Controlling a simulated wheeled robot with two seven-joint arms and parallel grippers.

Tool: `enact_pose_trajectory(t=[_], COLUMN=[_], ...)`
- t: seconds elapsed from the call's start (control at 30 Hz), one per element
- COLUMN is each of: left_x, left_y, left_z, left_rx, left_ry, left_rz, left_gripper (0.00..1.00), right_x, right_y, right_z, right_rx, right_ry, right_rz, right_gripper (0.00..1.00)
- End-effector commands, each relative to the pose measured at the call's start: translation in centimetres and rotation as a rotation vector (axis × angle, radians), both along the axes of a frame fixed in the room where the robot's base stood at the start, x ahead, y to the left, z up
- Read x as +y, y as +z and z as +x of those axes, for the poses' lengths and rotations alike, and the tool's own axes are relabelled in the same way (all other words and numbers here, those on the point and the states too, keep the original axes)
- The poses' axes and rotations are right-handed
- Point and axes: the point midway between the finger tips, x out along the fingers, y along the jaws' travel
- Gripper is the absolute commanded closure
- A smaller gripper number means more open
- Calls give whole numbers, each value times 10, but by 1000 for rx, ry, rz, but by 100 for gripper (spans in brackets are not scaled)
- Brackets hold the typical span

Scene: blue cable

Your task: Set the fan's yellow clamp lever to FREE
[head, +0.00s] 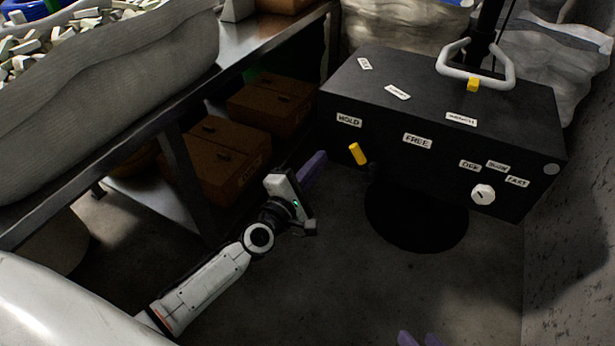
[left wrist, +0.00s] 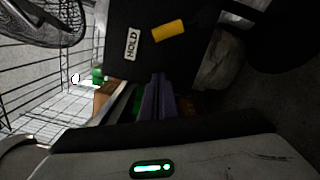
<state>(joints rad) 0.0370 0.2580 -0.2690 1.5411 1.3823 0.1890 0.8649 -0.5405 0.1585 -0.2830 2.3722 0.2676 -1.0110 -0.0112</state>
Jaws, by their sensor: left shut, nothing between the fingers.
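The yellow clamp lever (head: 357,154) sticks out from the front of the black fan box (head: 440,110). It tilts up and left, below and between the HOLD label (head: 349,120) and the FREE label (head: 417,141), with its tip nearer HOLD. In the left wrist view the lever (left wrist: 168,30) lies beside the HOLD label (left wrist: 132,44). My left gripper (head: 319,158) is shut and empty, left of the lever and apart from it. Its purple fingers (left wrist: 158,98) are together in the wrist view. My right gripper (head: 419,339) shows only two separated purple fingertips at the bottom edge.
A white knob (head: 483,194) sits at the box's lower right, below speed labels. A white handle (head: 475,75) with a yellow piece is on top. A metal workbench (head: 255,45) with brown boxes (head: 225,160) beneath stands left. A wall (head: 575,220) closes the right. Floor below the box is clear.

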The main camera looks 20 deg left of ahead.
Motion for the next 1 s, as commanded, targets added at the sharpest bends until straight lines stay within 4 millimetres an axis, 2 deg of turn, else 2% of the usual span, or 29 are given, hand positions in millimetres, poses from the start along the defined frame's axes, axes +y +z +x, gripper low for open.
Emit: enact_pose_trajectory(t=[0.1, 0.13, 0.2, 0.4, 0.53, 0.83, 1.0], left_x=[-2, -10, -20, -35, -38, -38, -39], left_y=[0, 6, 11, 16, 16, 16, 18], left_z=[26, 24, 24, 27, 27, 28, 38], left_rx=[-3, 0, 1, 1, 1, 0, -1], left_ry=[1, -2, -1, 0, 0, 0, 1], left_rz=[-1, -6, -6, -1, 1, 2, 23], left_gripper=[100, 100, 100, 100, 100, 100, 100], right_x=[2, 2, 0, -5, -6, -6, -6], right_y=[1, 12, 14, -3, -9, -9, -5], right_z=[1, 2, 2, -2, -4, -4, -2], right_rx=[-13, -19, -18, 21, 33, 32, 24], right_ry=[0, 0, -1, -1, 1, 0, 0], right_rz=[16, 17, 2, -34, -42, -42, -41], right_gripper=[69, 69, 69, 69, 69, 69, 69])
